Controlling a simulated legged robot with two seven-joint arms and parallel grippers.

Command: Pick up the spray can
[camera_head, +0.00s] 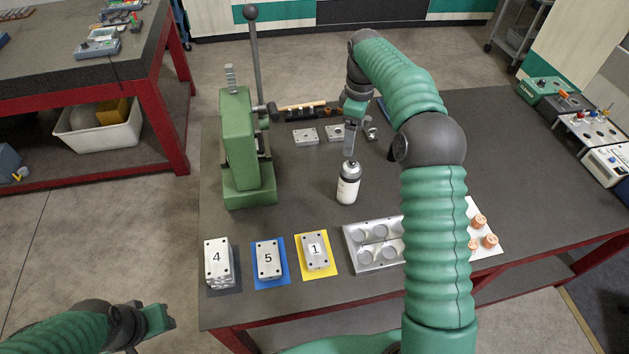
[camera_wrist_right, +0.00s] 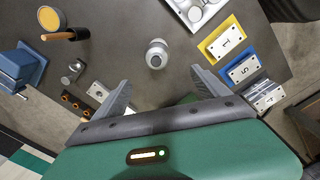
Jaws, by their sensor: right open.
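The spray can (camera_head: 348,186) is white with a grey top and a dark band, and stands upright on the dark table (camera_head: 300,205). In the right wrist view the can (camera_wrist_right: 157,54) shows from above, beyond the fingertips and roughly in line with the gap between them. My right gripper (camera_head: 351,150) points down just above the can's top in the head view. Its two fingers are spread in the wrist view (camera_wrist_right: 158,80), with nothing between them. My left gripper (camera_head: 160,318) is at the lower left, off the table; its jaw opening is unclear.
A green lever press (camera_head: 243,150) stands left of the can. Numbered metal blocks (camera_head: 268,259) and a metal tray with round recesses (camera_head: 362,264) lie along the front edge. Metal plates (camera_head: 305,137) lie behind. The table's right side is mostly clear.

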